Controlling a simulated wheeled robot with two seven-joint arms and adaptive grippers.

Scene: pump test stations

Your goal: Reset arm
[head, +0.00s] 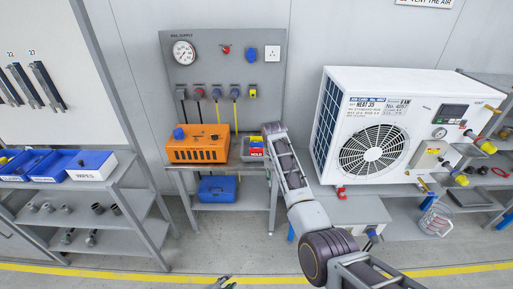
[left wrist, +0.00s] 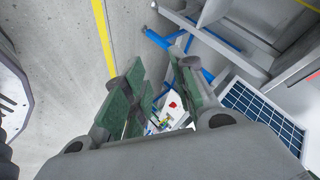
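My left gripper (left wrist: 160,82) is open in the left wrist view. Its two green-padded fingers stand apart with nothing held between them. In the head view only the tips of my left gripper (head: 222,283) show at the bottom edge, above the floor. My right arm (head: 294,186) reaches up from the lower right to the small workbench. Its far end (head: 273,130) is beside a grey tray (head: 246,152) with yellow, blue and red pieces. The right fingers cannot be made out there.
A white heat-pump unit (head: 384,128) stands right of my right arm. A shelf with blue bins (head: 88,171) is on the left. Open floor lies in front.

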